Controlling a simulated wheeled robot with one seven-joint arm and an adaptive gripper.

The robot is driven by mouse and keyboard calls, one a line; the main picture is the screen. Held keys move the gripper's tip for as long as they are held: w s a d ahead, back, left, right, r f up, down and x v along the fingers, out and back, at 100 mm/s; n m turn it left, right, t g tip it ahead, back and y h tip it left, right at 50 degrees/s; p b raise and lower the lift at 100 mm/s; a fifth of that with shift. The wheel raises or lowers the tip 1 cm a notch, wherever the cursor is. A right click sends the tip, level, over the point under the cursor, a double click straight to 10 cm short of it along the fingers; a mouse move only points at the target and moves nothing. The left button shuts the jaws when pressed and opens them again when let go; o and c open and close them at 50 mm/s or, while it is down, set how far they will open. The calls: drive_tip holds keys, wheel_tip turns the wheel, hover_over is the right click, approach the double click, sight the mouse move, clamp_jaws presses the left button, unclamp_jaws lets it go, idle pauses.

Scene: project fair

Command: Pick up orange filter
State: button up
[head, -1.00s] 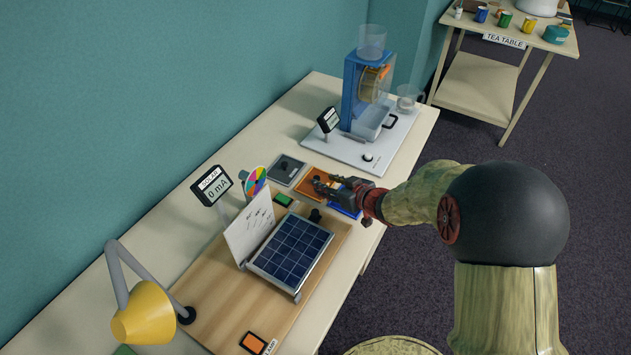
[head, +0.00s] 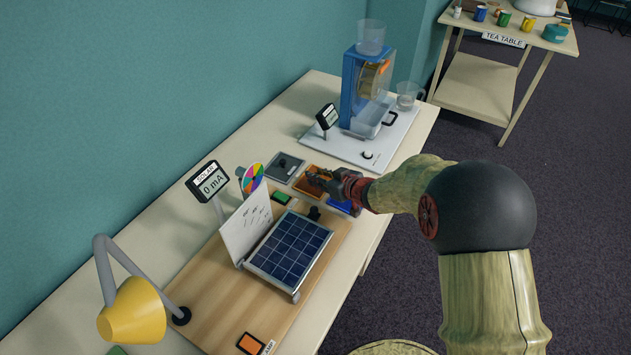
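The orange filter (head: 304,187) is a flat orange square on the table, in a row between a grey square piece and a blue one. My gripper (head: 317,179) is right over it and hides much of it. The fingers are small and dark here. I cannot tell whether they are open or shut, or whether they touch the filter.
The grey piece (head: 285,167) with a dark knob lies to the left, and the blue piece (head: 340,207) is partly under my gripper. A solar panel (head: 290,248) on a wooden board stands nearer. A white base (head: 345,151) with a blue machine (head: 349,88) stands behind.

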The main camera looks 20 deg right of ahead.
clamp_jaws()
drive_tip(key=shift+r, duration=0.15)
